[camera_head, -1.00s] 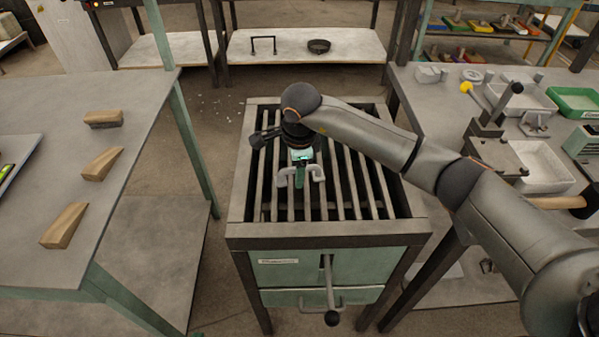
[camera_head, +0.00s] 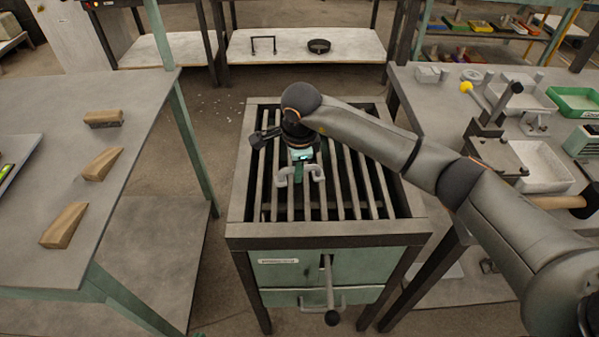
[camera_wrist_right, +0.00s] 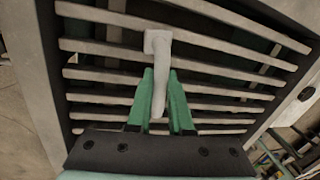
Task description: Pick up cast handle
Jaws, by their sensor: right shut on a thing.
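The cast handle (camera_head: 318,173) is a pale grey, bracket-shaped piece over the slatted grate (camera_head: 376,190) in the middle of the head view. My right gripper (camera_head: 299,177) points down at it from above, with its green fingers on the handle's bar. In the right wrist view the green fingers (camera_wrist_right: 161,98) are shut on the handle (camera_wrist_right: 158,72), one on each side of the bar. One end of the handle shows as a squarish pad. I cannot tell whether the handle touches the slats or is just clear of them. My left gripper is not in view.
The grate tops a green cabinet (camera_head: 275,270) with a lever (camera_head: 328,285) in front. A left table (camera_head: 60,130) carries wooden wedges (camera_head: 103,163). A right bench (camera_head: 440,110) holds trays and tools. A low back shelf (camera_head: 360,50) holds a black ring (camera_head: 319,46).

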